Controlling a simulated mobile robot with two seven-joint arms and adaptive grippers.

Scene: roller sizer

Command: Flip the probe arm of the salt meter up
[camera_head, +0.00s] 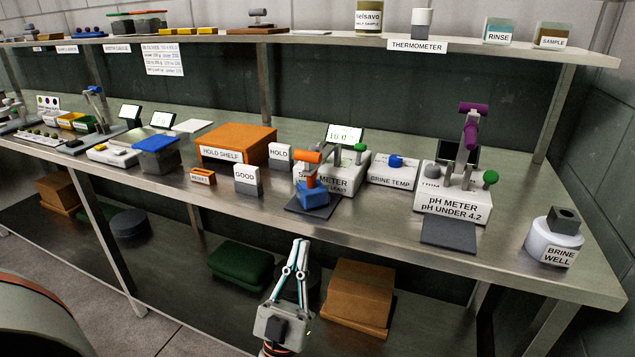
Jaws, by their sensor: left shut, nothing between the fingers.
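The salt meter (345,180) is a white box on the bench, its label partly hidden, with a lit screen (344,136) behind it and a green knob (361,148) at its right. Its probe arm (307,157) has an orange cylinder on top and an orange part pointing down at a blue block (314,197) on a dark pad. Whether the arm touches the blue block is hard to tell. My left gripper (300,243) is shut and empty, in front of the bench edge, below and apart from the probe arm. My right gripper is out of view.
The pH meter (453,205), with a raised purple arm, stands to the right, past the brine temp box (393,171). The GOOD block (247,180), HOLD block (280,155) and orange hold shelf (233,143) stand left. The brine well (554,240) is far right. A shelf runs above.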

